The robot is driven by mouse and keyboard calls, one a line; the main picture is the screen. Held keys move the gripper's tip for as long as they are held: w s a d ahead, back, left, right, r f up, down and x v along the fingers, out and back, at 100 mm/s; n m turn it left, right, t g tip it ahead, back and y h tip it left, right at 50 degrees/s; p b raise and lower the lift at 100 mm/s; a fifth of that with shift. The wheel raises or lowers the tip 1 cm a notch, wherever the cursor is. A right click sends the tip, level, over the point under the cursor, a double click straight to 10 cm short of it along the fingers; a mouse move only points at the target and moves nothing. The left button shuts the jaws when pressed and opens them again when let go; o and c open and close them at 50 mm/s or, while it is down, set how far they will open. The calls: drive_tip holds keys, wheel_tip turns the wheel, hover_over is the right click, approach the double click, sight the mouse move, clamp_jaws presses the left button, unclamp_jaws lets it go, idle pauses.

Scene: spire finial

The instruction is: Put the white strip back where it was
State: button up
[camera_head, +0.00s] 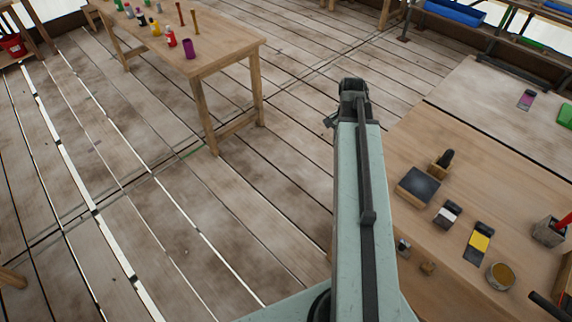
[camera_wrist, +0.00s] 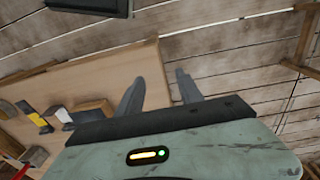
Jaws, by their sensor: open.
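The white strip (camera_head: 447,213) is a small dark piece with a white band. It lies on the wooden bench at the right, between a dark square block (camera_head: 418,186) and a dark strip with a yellow band (camera_head: 479,242). In the wrist view the white strip (camera_wrist: 60,114) is small at the left, beside the yellow-banded strip (camera_wrist: 36,117). My gripper (camera_wrist: 158,88) is open, with nothing between its two fingers. It is well away from the strip, near the bench edge in that view. In the head view my arm hides most of the gripper.
The wooden bench (camera_head: 420,135) also holds a round tin (camera_head: 500,276), a holder with a red item (camera_head: 550,231) and a small knobbed block (camera_head: 441,163). A pale board (camera_head: 480,95) behind carries a purple-banded strip (camera_head: 526,99). Another table (camera_head: 210,50) with bottles stands far left; plank floor between is clear.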

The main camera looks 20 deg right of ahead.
drive_tip(key=w+a+n, duration=0.3)
drive_tip(key=a+n, duration=1)
drive_tip(key=a, duration=1.6)
drive_tip(key=shift+w+a+n+y, duration=0.15)
drive_tip(key=shift+a+n+y, duration=0.15)
drive_tip(key=shift+a+n, duration=0.1)
